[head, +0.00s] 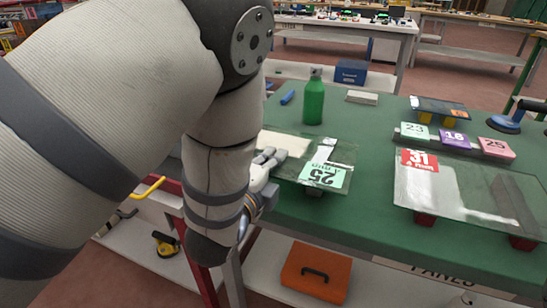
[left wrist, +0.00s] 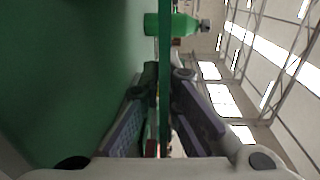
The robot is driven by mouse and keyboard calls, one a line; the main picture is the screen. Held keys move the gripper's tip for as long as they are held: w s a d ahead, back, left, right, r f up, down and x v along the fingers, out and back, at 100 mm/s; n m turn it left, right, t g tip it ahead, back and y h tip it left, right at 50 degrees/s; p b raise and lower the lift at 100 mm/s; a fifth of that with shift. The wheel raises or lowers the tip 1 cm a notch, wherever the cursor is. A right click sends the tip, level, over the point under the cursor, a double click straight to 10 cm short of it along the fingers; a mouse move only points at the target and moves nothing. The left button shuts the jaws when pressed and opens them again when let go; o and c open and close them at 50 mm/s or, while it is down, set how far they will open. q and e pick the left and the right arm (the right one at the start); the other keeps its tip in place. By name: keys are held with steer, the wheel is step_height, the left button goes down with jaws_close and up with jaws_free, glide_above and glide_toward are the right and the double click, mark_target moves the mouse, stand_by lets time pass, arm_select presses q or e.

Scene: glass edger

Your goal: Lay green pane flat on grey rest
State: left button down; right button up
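The green pane (head: 343,157), clear glass with a light green label reading 25, lies about level over the near left part of the green table. In the left wrist view it shows edge-on as a thin green strip (left wrist: 165,40). A dark block (head: 315,191), perhaps the grey rest, shows under its near edge; I cannot tell whether they touch. My left gripper (head: 266,165) is at the pane's left edge. In the left wrist view its fingers (left wrist: 164,95) lie close on both sides of the strip, seemingly shut on it. My right gripper is out of view.
A green bottle (head: 313,100) stands behind the pane. A pane with a red 31 label (head: 475,190) lies on red blocks at right. Tiles numbered 23 (head: 414,131), 18 (head: 455,139) and 25 (head: 496,148) stand behind it. An orange case (head: 316,272) is below the table.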

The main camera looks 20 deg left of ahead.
arm_select(q)
steer(key=shift+f, duration=0.45)
steer(key=c, duration=1.7)
jaws_free()
steer(key=shift+f, duration=0.1)
steer(key=s, duration=0.7)
steer(key=shift+s+a+r, duration=0.1)
steer(key=shift+s+r, duration=0.15)
steer(key=shift+r, duration=0.1)
